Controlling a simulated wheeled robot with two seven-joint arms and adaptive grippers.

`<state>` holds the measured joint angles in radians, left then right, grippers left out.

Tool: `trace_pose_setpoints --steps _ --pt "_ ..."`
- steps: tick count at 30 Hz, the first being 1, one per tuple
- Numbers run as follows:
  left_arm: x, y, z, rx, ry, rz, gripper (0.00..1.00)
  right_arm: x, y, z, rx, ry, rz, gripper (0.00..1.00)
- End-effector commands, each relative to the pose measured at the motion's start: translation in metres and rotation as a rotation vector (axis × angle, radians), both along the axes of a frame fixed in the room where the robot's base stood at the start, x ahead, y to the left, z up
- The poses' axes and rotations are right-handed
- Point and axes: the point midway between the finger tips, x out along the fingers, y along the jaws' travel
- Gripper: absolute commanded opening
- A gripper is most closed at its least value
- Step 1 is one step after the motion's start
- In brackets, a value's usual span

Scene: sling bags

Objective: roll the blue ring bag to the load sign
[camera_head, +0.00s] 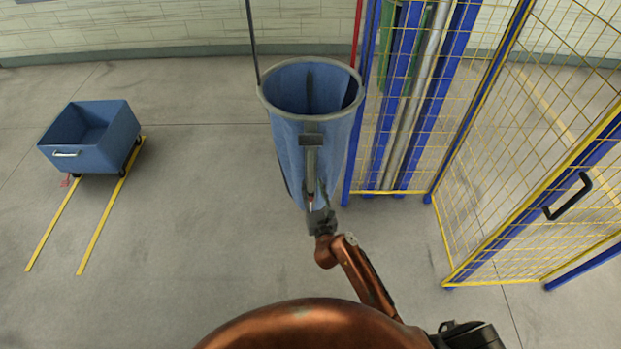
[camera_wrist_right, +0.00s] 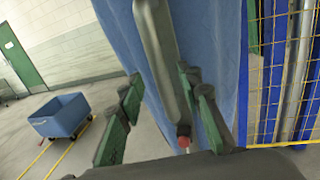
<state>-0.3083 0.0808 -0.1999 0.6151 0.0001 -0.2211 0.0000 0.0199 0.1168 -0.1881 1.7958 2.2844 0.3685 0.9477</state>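The blue ring bag (camera_head: 335,150) hangs upright with its round grey rim open at the top. A dark rod rises beside its rim. A grey bar-shaped handle (camera_head: 311,165) with a red tip runs down its near side. My right gripper (camera_head: 320,212) is at the handle's lower end. In the right wrist view the gripper (camera_wrist_right: 160,115) has its green-padded fingers spread apart, with the handle (camera_wrist_right: 165,60) showing between or just beyond them. Contact cannot be told. My left gripper is not in view. I see no load sign.
A blue wheeled cart (camera_head: 90,140) stands at the left by yellow floor lines (camera_head: 100,225). A blue-framed cage with yellow mesh (camera_head: 530,150) stands close on the bag's right. A wall runs along the back. The floor between cart and bag is clear.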

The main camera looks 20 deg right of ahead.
Motion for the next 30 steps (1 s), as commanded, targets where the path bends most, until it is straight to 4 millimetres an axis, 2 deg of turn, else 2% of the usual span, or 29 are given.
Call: trace_pose_setpoints --steps 3,9,19,30 --pt "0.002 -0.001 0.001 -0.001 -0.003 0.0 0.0 0.02 -0.001 0.001 -0.001 0.0 0.0 0.33" --pt "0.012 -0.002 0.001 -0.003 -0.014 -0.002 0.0 0.039 -0.003 0.0 -0.002 0.0 0.001 0.33" --pt "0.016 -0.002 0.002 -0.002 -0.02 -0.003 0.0 0.043 -0.003 -0.001 -0.003 0.001 0.001 0.33" --pt "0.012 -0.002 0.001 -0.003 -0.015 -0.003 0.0 0.043 -0.004 -0.001 -0.004 0.001 0.001 0.08"
